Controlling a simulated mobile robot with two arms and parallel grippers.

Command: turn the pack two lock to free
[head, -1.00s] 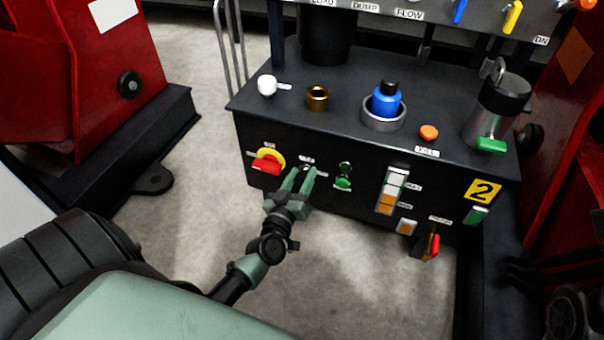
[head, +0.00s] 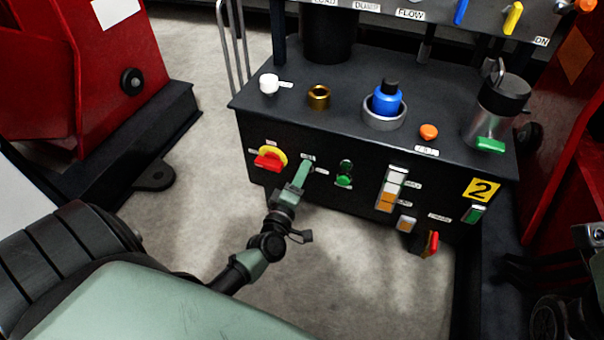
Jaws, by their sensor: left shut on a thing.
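My left gripper (head: 303,171) is at this face, between the red and yellow switch (head: 270,159) and the green knob (head: 344,174). Its jaws are shut on a small control there, the pack two lock by its place. The fingers hide the control, so its pointing direction cannot be read. Small white labels (head: 321,170) sit around it, too small to read surely. My right gripper does not show clearly.
On the box top stand a white knob (head: 269,84), a brass ring (head: 319,97), a blue plug (head: 386,101) and an orange button (head: 428,131). White and amber rockers (head: 391,188) and a red-tipped lever (head: 434,242) are further right. Red machinery (head: 95,80) flanks the left.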

